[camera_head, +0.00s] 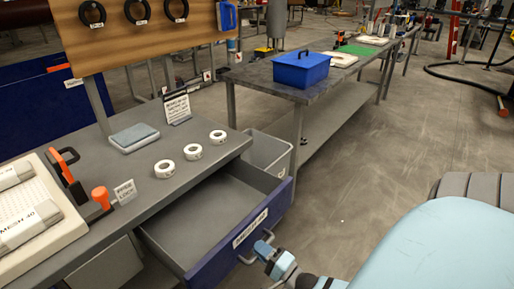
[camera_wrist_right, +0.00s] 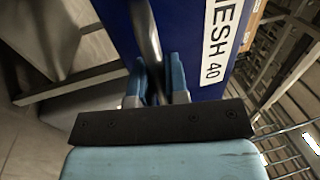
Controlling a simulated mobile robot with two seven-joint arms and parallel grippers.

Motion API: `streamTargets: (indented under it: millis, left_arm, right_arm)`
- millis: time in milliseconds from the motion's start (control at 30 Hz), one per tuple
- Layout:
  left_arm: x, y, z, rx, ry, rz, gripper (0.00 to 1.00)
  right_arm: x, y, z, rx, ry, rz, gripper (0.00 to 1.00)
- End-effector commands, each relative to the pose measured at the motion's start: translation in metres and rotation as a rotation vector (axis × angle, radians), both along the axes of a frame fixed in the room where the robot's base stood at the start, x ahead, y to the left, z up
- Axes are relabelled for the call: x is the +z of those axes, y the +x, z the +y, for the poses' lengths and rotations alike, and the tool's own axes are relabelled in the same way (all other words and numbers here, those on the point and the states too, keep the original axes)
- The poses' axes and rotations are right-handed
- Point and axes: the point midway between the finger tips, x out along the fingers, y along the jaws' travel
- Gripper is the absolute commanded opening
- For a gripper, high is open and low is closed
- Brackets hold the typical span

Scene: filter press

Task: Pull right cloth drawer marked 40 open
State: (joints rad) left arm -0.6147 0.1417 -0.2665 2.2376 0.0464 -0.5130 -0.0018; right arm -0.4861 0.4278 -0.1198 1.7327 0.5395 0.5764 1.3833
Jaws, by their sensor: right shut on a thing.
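The cloth drawer has a dark blue front (camera_head: 235,238) with a white label, and it stands pulled out from the grey bench. Its grey inside (camera_head: 205,215) shows and looks empty. In the right wrist view the label (camera_wrist_right: 222,42) reads MESH 40 on the blue front (camera_wrist_right: 185,45). The metal bar handle (camera_wrist_right: 146,32) runs down between the fingers of my right gripper (camera_wrist_right: 158,85), which is shut on it. In the head view my right gripper (camera_head: 268,252) is at the handle, outside the drawer front. My left gripper is not in view.
On the bench top (camera_head: 105,165) are white rings (camera_head: 165,168), a grey pad (camera_head: 134,137), a sign (camera_head: 177,107) and a white tray (camera_head: 75,226) with rolls. A grey bin (camera_head: 268,150) stands behind the drawer. A second table (camera_head: 255,80) holds a blue box (camera_head: 301,70). Open floor (camera_head: 370,165) lies to the right.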

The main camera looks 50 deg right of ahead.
Motion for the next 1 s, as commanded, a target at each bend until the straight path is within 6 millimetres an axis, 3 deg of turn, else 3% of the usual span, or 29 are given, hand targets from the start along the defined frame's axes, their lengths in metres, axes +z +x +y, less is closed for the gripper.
streamTargets:
  millis: [167, 200, 300, 667, 767, 1000]
  left_arm:
    - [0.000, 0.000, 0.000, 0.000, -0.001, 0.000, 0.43]
    - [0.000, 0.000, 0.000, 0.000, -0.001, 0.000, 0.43]
    - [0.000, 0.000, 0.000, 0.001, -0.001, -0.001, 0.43]
    - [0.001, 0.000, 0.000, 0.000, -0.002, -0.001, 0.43]
    - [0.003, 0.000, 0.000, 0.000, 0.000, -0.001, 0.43]
    - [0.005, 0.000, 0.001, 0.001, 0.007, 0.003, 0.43]
  right_arm:
    - [0.000, 0.000, 0.000, 0.000, 0.000, 0.000, 0.00]
    - [0.000, 0.000, 0.000, 0.000, 0.000, 0.000, 0.19]
    - [0.000, 0.001, 0.000, 0.000, 0.000, 0.000, 0.39]
    - [-0.001, -0.005, 0.000, 0.000, 0.000, 0.002, 0.39]
    - [-0.004, -0.018, -0.002, 0.001, -0.001, 0.004, 0.39]
    - [-0.013, -0.072, -0.006, 0.001, -0.002, 0.006, 0.39]
